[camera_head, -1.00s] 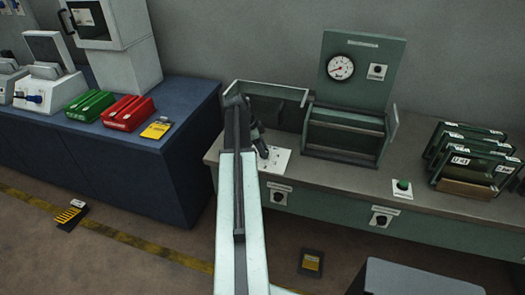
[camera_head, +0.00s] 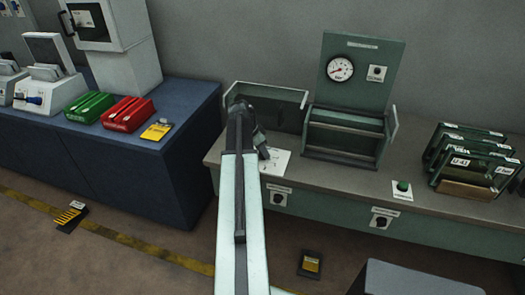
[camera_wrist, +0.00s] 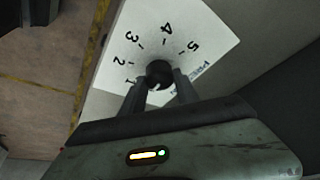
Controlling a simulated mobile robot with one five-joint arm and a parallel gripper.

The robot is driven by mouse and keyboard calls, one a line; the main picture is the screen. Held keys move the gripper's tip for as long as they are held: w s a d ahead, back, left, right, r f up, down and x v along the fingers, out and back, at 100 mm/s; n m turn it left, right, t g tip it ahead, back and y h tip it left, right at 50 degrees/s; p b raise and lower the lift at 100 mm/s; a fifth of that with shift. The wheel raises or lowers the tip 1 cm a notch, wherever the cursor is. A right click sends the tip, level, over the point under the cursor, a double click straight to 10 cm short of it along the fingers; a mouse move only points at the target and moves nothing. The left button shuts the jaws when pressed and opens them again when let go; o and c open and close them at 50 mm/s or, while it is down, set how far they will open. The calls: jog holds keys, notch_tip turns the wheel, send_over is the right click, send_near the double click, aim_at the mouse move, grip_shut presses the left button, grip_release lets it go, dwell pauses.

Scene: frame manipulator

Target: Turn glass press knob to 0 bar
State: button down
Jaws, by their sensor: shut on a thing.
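The dark press knob (camera_wrist: 159,72) stands on a white dial plate (camera_wrist: 185,25) in the wrist view. The numbers 1 to 5 show around it; the 0 is not visible. My gripper (camera_wrist: 160,84) has its two dark fingers on either side of the knob and is shut on it. A small pale mark shows low on the knob, but its exact pointing is hard to tell. In the head view the plate (camera_head: 277,162) lies on the bench, with my gripper (camera_head: 263,152) over its left part. The knob is hidden there.
The green press frame (camera_head: 345,140) with a round gauge (camera_head: 340,69) stands right of the plate. A low green panel (camera_head: 278,102) is behind my arm. A green button (camera_head: 402,185) and framed panes (camera_head: 470,150) are farther right. Bare bench lies between.

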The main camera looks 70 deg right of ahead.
jog(key=shift+s+a+n+t+h, duration=0.1)
jog(key=shift+n+t+h, duration=0.4)
jog(key=shift+n, duration=1.5)
jog(key=shift+t, duration=0.3)
jog(key=c, duration=0.9)
grip_release()
jog(key=p+v, duration=0.7)
jog(key=shift+r, duration=0.4)
